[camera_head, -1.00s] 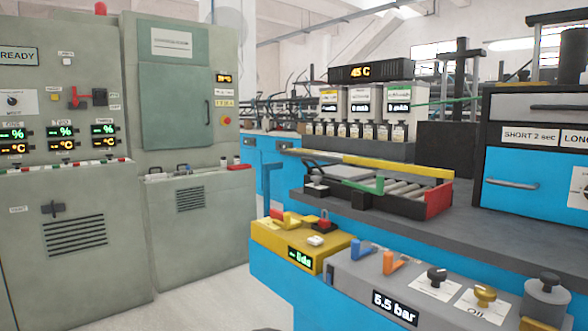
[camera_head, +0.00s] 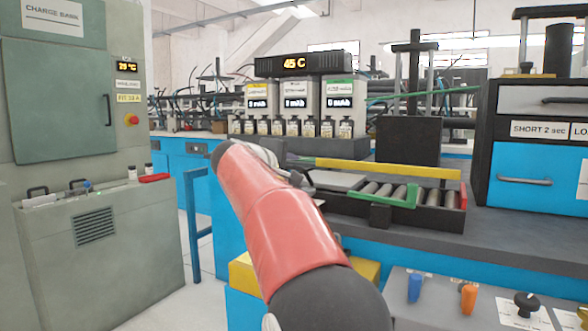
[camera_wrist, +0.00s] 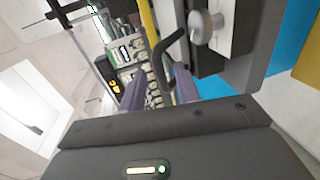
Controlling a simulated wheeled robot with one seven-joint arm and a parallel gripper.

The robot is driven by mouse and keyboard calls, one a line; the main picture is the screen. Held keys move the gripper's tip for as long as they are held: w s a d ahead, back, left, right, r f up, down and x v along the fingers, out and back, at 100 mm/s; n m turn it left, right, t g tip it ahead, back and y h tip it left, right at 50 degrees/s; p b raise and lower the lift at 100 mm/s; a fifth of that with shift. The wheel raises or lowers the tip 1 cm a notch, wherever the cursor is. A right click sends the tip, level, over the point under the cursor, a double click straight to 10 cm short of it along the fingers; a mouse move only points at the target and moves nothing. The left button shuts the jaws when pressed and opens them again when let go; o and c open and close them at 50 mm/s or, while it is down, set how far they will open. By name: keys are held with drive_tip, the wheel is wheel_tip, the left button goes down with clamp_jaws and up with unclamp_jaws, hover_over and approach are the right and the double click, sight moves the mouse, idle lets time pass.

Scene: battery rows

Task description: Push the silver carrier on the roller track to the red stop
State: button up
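The roller track (camera_head: 385,190) lies on the grey bench in the head view, with bare rollers in its right half. The red stop (camera_head: 463,197) is at its right end. A flat silver carrier (camera_head: 338,180) sits at the left part of the track, apart from the stop. My red arm crosses in front and hides the track's left end. A round silver knob (camera_wrist: 203,27) and dark bent rod (camera_wrist: 167,50) are just beyond the fingers.
A yellow bar (camera_head: 385,167) runs along the track's far side, and a green piece (camera_head: 386,203) sits at its near side. A blue drawer cabinet (camera_head: 525,205) stands right of the track. A grey panel with orange and blue levers (camera_head: 468,297) is in front.

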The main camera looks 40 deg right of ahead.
drive_tip(key=x, duration=0.4)
clamp_jaws()
idle(0.4)
